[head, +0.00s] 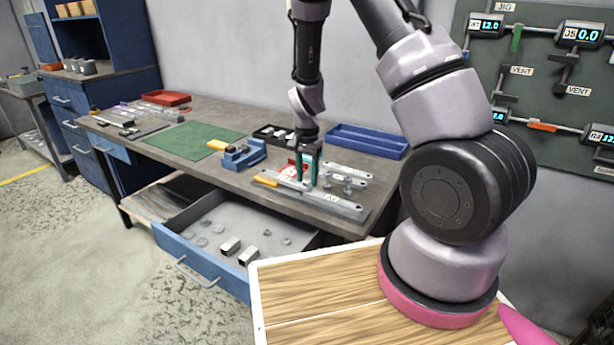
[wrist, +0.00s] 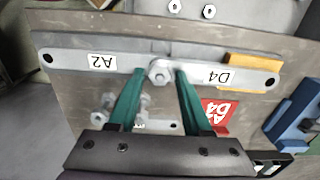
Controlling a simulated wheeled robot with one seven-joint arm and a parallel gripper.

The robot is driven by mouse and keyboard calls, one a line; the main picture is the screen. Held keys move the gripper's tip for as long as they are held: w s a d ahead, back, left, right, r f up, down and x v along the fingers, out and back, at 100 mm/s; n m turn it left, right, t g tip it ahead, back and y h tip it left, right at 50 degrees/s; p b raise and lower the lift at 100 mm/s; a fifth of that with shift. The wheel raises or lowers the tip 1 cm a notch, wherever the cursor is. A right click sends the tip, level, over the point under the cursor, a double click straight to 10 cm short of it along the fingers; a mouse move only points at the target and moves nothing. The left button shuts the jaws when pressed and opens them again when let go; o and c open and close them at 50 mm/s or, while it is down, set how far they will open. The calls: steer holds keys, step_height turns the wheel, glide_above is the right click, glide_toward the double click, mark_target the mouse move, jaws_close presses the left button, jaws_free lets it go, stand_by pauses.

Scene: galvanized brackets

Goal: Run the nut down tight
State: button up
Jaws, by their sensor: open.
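The nut (wrist: 160,73) sits on a bolt where two flat galvanized bars overlap. The bar marked A2 (wrist: 75,60) runs left in the wrist view and the bar marked D4 (wrist: 245,78) runs right. The joined bars lie near the bench's front edge in the head view (head: 345,208). My gripper (wrist: 160,74) is open, with one green fingertip on each side of the nut and a small gap showing at both sides. In the head view my gripper (head: 307,182) points down over the bars and hides the nut. How tight the nut is cannot be seen.
A yellow piece (wrist: 252,60) lies against the D4 bar. An open drawer (head: 205,278) juts out below the bench.

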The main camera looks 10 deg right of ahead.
jaws_close()
steer(key=m, duration=1.2)
steer(key=shift+m, duration=0.4)
steer(key=m, duration=1.1)
